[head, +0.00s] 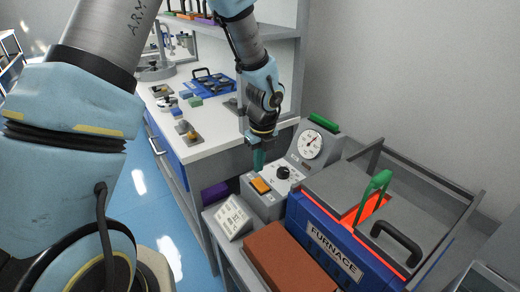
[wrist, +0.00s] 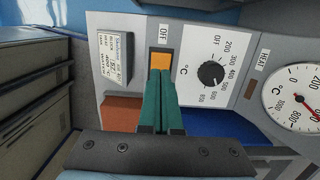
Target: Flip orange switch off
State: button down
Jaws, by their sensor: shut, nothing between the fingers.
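The orange switch (head: 260,186) sits on the sloped grey control panel (head: 253,200) of the furnace controller. My gripper (head: 259,160) is shut and empty, with green fingers pointing down above the panel near the switch. In the wrist view my gripper (wrist: 160,76) overlaps the near edge of the switch. I cannot tell whether the fingertips touch it.
A black dial (wrist: 211,73) and a round gauge (head: 310,144) are beside the switch. The blue furnace (head: 330,250) with a glowing orange opening and a brick-red block (head: 285,262) stand in front. A white sign (head: 234,217) is at the left. A workbench (head: 215,140) lies behind.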

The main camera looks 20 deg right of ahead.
aim_at(257, 181)
jog(key=shift+w+f+p, duration=0.15)
jog(key=shift+f+p, duration=0.05)
jog(key=shift+f, duration=0.95)
jog(key=shift+w+f+p, duration=0.1)
jog(key=shift+f+p, duration=0.05)
jog(key=shift+f, duration=0.95)
jog(key=shift+w+a+f, duration=0.1)
jog(key=shift+f, duration=0.2)
jog(key=shift+r, duration=0.1)
jog(key=shift+s+d+r, duration=0.15)
jog(key=shift+s+d, duration=0.05)
jog(key=shift+s, duration=0.6)
notch_tip(257, 181, up, 14)
jog(key=s+p, duration=0.1)
jog(key=p, duration=0.1)
jog(key=shift+s+d, duration=0.15)
jog(key=shift+s, duration=0.2)
